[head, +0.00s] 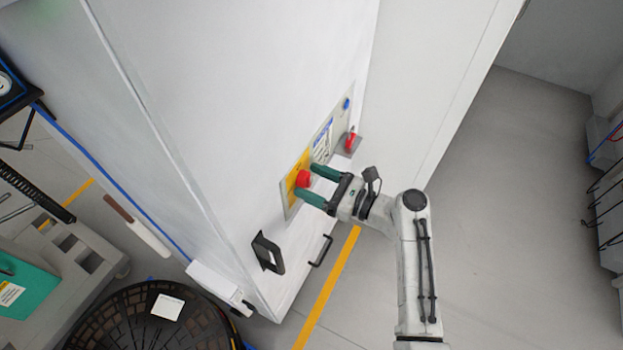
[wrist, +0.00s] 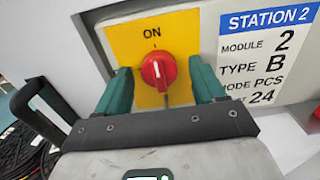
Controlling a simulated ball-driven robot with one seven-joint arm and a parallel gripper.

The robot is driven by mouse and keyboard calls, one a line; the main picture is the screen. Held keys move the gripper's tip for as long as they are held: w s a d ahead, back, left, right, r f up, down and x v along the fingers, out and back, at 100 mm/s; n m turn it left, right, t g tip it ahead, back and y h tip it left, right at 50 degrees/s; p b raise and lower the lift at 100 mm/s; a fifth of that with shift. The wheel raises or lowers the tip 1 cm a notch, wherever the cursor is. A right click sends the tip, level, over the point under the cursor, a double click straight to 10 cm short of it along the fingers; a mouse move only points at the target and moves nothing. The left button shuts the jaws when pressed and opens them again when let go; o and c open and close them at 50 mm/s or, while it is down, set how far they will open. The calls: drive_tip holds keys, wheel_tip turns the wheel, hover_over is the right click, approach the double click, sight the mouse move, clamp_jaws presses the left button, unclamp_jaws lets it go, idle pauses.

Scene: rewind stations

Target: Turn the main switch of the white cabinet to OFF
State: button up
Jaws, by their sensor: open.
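The main switch, a round red knob (wrist: 158,71) on a yellow plate (wrist: 190,27), sits on the white cabinet (head: 240,90). "ON" is printed above the knob, and a pale mark shows on its face. The lower part of the plate is partly hidden by my gripper. In the head view the knob (head: 304,178) shows between the green fingers. My gripper (head: 305,181) is open, with one finger on each side of the knob. In the wrist view small gaps show between the knob and both fingers, so it is not gripped.
A label reading "STATION 2" (wrist: 265,20) is right of the plate. Farther along the panel are another red control (head: 350,140) and a blue button (head: 346,103). A black handle (head: 268,253) sticks out lower down. A black reel (head: 145,325) stands at lower left.

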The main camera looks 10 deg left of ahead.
drive_tip(key=shift+w+a, duration=0.1)
drive_tip(key=shift+a, duration=0.3)
drive_tip(key=shift+c, duration=0.2)
drive_tip(key=c, duration=1)
